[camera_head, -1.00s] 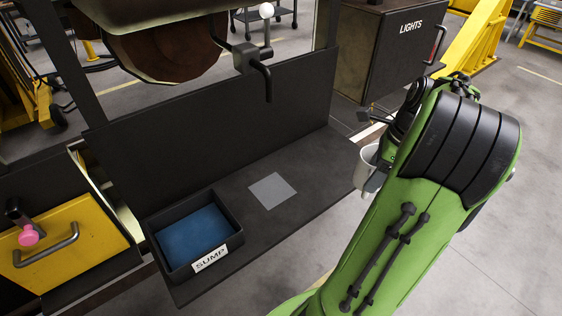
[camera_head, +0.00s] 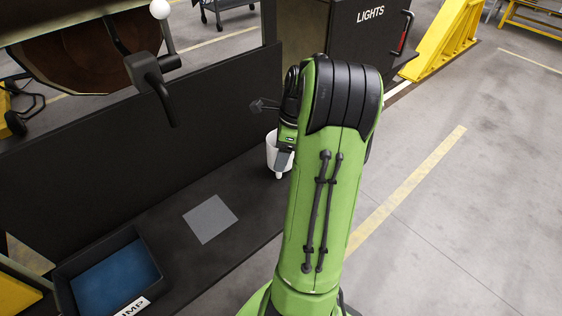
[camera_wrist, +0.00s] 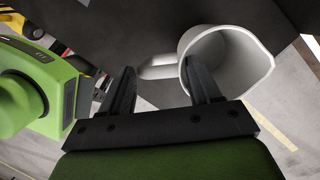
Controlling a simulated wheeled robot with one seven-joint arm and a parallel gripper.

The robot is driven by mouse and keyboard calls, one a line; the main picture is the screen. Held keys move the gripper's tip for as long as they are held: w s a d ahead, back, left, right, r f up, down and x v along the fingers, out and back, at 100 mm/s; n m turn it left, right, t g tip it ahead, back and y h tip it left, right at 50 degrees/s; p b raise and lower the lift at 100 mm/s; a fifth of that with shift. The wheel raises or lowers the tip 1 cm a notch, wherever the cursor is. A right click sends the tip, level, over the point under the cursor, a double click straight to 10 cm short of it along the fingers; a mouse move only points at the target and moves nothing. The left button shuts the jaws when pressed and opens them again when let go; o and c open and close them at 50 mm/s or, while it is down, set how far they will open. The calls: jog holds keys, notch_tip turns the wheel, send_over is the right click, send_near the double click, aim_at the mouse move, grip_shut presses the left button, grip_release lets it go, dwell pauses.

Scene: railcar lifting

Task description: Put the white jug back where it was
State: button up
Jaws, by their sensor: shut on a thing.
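The white jug (camera_head: 275,152) shows in the head view just left of my green arm, over the right end of the dark bench, partly hidden by the arm. In the wrist view the jug (camera_wrist: 228,70) has its open mouth toward the camera and looks empty. My gripper (camera_wrist: 160,85) is shut on the jug, with the handle between its fingers. A grey square (camera_head: 210,219) lies bare on the dark bench top (camera_head: 165,225), left of the jug. I cannot tell whether the jug touches the bench.
A black SUMP tray (camera_head: 148,262) with a blue inside stands at the lower left. A dark upright panel (camera_head: 130,155) runs behind the bench. A black lever with a white knob (camera_head: 160,10) rises above it. A LIGHTS cabinet (camera_head: 365,40) stands behind; open floor lies right.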

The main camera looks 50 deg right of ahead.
notch_tip(320, 180, down, 2)
jog(key=shift+d+f, duration=0.15)
jog(key=o, duration=1.5)
jog(key=shift+f, duration=0.1)
jog(key=shift+o, duration=0.2)
